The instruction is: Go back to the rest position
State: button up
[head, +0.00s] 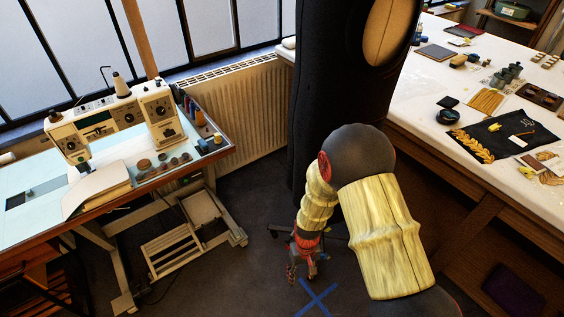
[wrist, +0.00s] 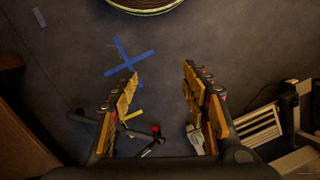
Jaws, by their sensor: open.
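My gripper (head: 305,262) hangs low over the dark floor in the head view, in the gap between the sewing table and the white table. In the wrist view my gripper (wrist: 160,85) points down with its two yellow-padded fingers spread wide apart.
A sewing machine (head: 115,118) stands on the light-blue table (head: 40,183) at left, with a slatted pedal frame (head: 185,245) underneath. A white table (head: 405,110) with costume pieces fills the right. A radiator (head: 245,110) stands behind.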

jog(key=s+d+r+m+t+p, duration=0.1)
jog(key=s+d+r, duration=0.3)
jog(key=r, duration=1.3)
jog(key=s+d+r+m+t+p, duration=0.1)
jog(key=s+d+r+t, duration=0.3)
jog(key=r, duration=1.2)
jog(key=s+d+r+t+p, duration=0.2)
jog(key=s+d+r, duration=0.2)
jog(key=r, duration=1.3)
jog(key=shift+s+r+m+p, duration=0.2)
jog(key=shift+r+m+p, duration=0.1)
jog(key=shift+r+m, duration=0.1)
jog(key=shift+d, duration=0.1)
jog(key=shift+c, duration=0.6)
